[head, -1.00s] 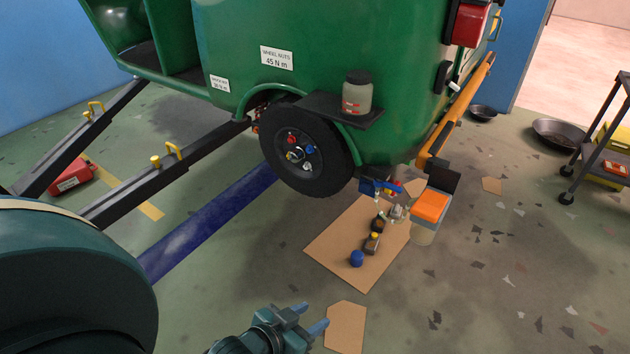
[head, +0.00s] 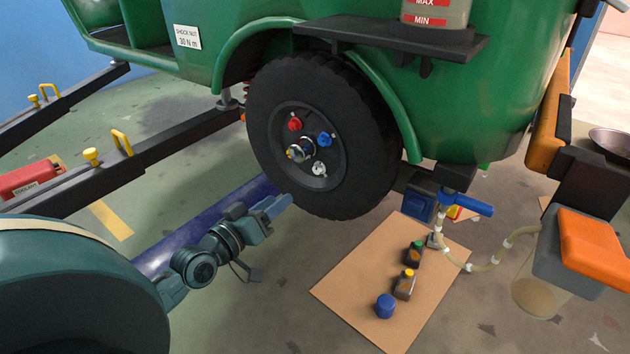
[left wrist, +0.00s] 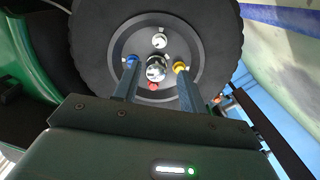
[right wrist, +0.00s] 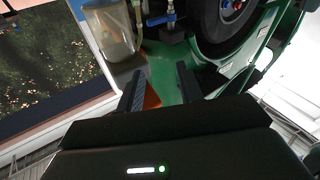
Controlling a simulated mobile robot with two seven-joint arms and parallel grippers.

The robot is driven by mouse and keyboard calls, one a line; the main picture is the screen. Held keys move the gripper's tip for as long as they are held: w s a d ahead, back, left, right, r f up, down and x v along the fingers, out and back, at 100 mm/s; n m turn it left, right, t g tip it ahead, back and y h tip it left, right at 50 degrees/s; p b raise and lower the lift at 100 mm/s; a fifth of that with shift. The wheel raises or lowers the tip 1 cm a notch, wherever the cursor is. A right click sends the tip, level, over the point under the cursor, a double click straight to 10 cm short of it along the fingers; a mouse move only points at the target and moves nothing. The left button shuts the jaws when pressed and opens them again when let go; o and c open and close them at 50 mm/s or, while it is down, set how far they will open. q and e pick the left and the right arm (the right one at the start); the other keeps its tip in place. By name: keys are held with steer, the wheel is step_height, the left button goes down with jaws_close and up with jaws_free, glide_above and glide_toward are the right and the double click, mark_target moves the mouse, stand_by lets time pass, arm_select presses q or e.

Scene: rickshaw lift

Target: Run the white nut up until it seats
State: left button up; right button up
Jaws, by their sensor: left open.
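The white nut (head: 319,168) sits at the lower part of the wheel's hub, on the black wheel (head: 345,130). It shows at the top of the hub in the left wrist view (left wrist: 160,40). I cannot tell how far it is threaded. My left gripper (head: 284,203) is open and empty, low and left of the wheel, its fingers pointing towards the hub. In the left wrist view its fingers (left wrist: 156,72) frame the hub centre, with the white nut beyond them. My right gripper (right wrist: 160,80) is open and empty, away from the nut; the head view does not show it.
Red (head: 294,124), blue (head: 324,139) and yellow (head: 292,152) nuts surround the hub centre (head: 304,147). A shelf (head: 390,40) with a reservoir overhangs the wheel. Bottles stand on cardboard (head: 350,285). A blue beam (head: 190,235) lies below. An orange-lidded container (head: 545,280) stands right.

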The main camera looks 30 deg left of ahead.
mark_target(316, 171)
arm_select(q)
steer(key=w+b, duration=0.1)
steer(key=w, duration=0.3)
steer(key=w+b, duration=0.1)
steer(key=w, duration=0.3)
steer(key=w+d+b, duration=0.1)
steer(key=w, duration=0.3)
steer(key=shift+w, duration=0.4)
steer(key=shift+c, duration=0.2)
jaws_close()
